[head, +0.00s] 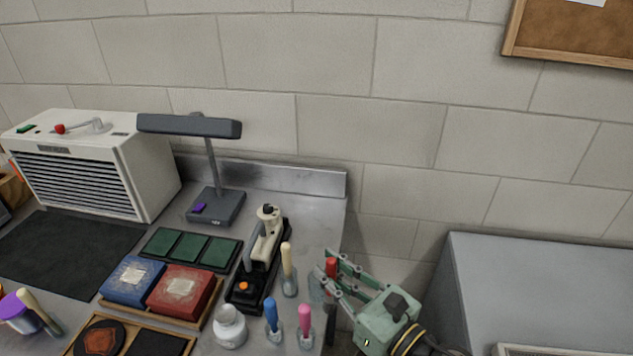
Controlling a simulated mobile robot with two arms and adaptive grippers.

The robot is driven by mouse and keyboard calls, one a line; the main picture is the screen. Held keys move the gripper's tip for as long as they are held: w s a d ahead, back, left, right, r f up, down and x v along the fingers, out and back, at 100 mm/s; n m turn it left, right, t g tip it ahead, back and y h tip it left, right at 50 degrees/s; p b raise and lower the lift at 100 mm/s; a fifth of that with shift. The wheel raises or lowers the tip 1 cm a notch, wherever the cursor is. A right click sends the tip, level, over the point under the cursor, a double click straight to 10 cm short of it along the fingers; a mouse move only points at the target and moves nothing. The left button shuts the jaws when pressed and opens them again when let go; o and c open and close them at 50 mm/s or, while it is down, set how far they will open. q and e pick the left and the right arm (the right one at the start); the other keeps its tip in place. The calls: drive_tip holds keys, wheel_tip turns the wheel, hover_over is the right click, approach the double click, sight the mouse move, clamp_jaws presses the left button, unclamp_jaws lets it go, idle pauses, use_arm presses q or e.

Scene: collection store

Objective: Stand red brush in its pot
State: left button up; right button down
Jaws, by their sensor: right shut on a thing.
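My right gripper (328,277) is shut on the red brush (331,265) near the right edge of the steel bench. The red end of the brush sticks up above the fingers. The fingers hide its middle, and I cannot tell whether its lower end is in a pot. A clear pot (316,289) shows partly behind the fingers, beside the brush. Cream (287,258), blue (271,308) and pink (305,315) brushes stand upright in small clear pots close by on the left. My left gripper is not in view.
A stapler-like black and cream tool (262,245), a white jar (229,326) and red (181,288) and blue (133,277) boxes crowd the bench to the left. A desk lamp (215,205) stands behind. A grey cabinet (540,280) is at right, across a gap.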

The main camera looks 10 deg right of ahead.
sight(328, 259)
drive_tip(key=shift+w+a+r+n+g+y+p, duration=0.25)
drive_tip(key=shift+a+r+y, duration=0.1)
drive_tip(key=shift+r, duration=0.15)
drive_tip(key=shift+w+a+r+n+g+y+p, duration=0.15)
drive_tip(key=shift+a+r+n+y, duration=0.15)
drive_tip(key=shift+r, duration=0.2)
drive_tip(key=shift+w+r, duration=0.1)
drive_tip(key=shift+r, duration=0.05)
drive_tip(key=shift+w+d+r, duration=0.1)
drive_tip(key=shift+w, duration=0.05)
drive_tip(key=shift+w+r+n+y+p, duration=0.25)
drive_tip(key=shift+w+r+y+p, duration=0.1)
drive_tip(key=shift+r+y+p, duration=0.15)
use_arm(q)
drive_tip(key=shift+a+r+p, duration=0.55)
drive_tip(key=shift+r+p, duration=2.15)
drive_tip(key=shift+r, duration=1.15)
use_arm(e)
drive_tip(key=shift+w+r+n+g+y, duration=1.45)
drive_tip(key=shift+w+r, duration=0.85)
drive_tip(key=shift+r, duration=1.3)
use_arm(q)
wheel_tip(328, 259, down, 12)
drive_tip(key=b, duration=1.1)
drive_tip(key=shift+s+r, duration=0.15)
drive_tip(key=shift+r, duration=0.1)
use_arm(e)
wheel_tip(328, 259, down, 12)
